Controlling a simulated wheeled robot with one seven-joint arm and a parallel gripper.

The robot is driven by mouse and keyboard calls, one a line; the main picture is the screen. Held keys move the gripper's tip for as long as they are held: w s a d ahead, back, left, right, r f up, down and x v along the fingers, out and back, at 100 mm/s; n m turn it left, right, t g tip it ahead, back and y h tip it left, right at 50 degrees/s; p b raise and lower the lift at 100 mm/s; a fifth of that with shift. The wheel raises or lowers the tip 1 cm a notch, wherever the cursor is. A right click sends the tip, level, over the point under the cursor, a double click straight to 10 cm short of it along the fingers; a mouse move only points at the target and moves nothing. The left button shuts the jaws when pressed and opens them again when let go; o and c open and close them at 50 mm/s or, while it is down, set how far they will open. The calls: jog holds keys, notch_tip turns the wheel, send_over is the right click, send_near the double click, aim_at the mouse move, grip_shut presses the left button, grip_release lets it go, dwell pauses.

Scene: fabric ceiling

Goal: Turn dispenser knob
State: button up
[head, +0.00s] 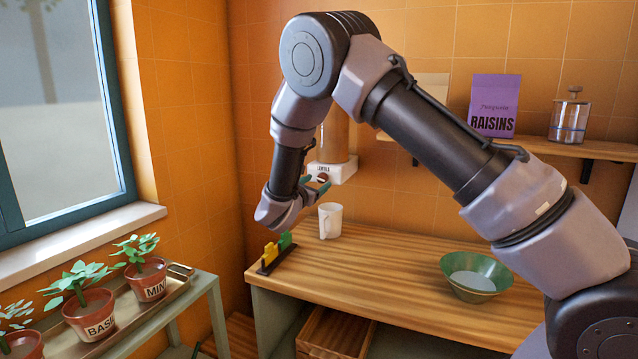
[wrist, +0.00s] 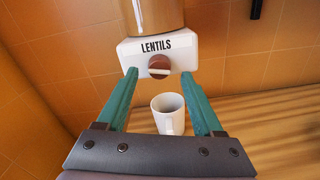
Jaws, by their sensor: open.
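The lentils dispenser is on the orange tiled wall, with a clear brownish container (head: 335,136) above a white base (head: 343,170) marked LENTILS. Its round red-brown knob (wrist: 159,66) has a pale bar across it, lying nearly level. My gripper (wrist: 159,75) is open in front of the base, with one green finger on each side of the knob. The fingers look apart from the knob, though depth is hard to judge. In the head view my gripper (head: 318,185) is at the base. A white mug (wrist: 169,113) stands on the counter below the knob.
The wooden counter (head: 390,270) holds a green bowl (head: 475,275) at the right and a small stand with yellow and green pieces (head: 274,253) at the left edge. A shelf above holds a raisins packet (head: 494,105) and a glass jar (head: 568,117). Potted plants stand at the left.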

jog(key=shift+x, duration=0.75)
grip_shut()
jog(key=shift+m, duration=2.4)
grip_release()
jog(key=v, duration=1)
jog(key=shift+s, duration=0.35)
